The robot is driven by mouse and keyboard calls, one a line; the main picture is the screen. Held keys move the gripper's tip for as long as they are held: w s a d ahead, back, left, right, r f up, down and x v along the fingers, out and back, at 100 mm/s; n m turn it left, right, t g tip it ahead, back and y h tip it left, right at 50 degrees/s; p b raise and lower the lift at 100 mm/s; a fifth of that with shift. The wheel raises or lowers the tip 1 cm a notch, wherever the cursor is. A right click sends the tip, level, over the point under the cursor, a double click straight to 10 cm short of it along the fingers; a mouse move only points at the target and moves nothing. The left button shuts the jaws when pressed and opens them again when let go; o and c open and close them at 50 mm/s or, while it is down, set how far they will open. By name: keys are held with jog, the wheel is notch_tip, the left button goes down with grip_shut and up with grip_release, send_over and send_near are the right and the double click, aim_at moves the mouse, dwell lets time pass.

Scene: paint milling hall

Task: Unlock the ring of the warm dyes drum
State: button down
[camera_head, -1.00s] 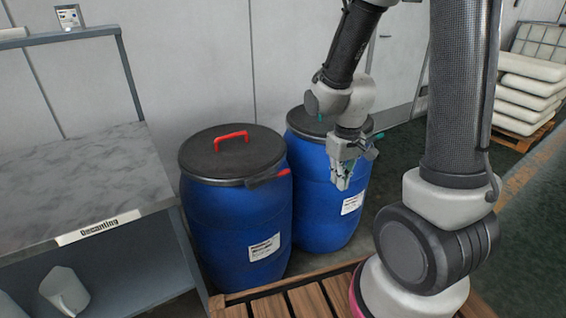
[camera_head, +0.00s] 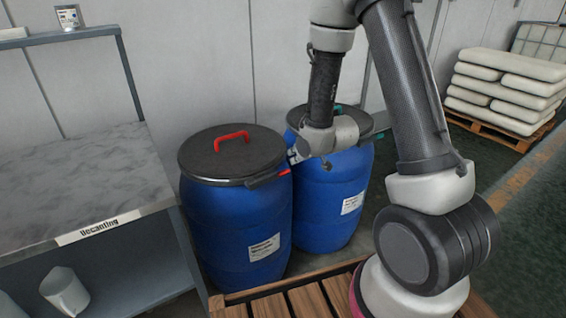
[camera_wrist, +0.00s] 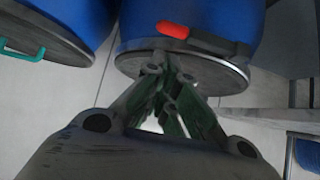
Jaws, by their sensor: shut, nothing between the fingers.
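The drum with the red lid handle (camera_head: 235,230) is blue with a dark lid; its label is too small to read. Its ring's dark lever (camera_head: 264,180) has a red tip (camera_head: 285,172) and lies along the rim. In the wrist view the lever (camera_wrist: 205,45) and red tip (camera_wrist: 172,29) lie against the drum, just beyond the fingers. My gripper (camera_wrist: 167,75) is shut and empty, close to this drum's rim. In the head view it is mostly hidden behind my wrist, beside the lever's red end.
A second blue drum (camera_head: 330,205) with a teal handle stands close on the right; it also shows in the wrist view (camera_wrist: 45,20). A grey decanting bench (camera_head: 75,185) stands left. A wooden pallet (camera_head: 290,300) lies in front. Stacked white sacks (camera_head: 505,80) stand far right.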

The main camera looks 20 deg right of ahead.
aim_at(270, 178)
jog(key=x, duration=1)
dwell(0.3)
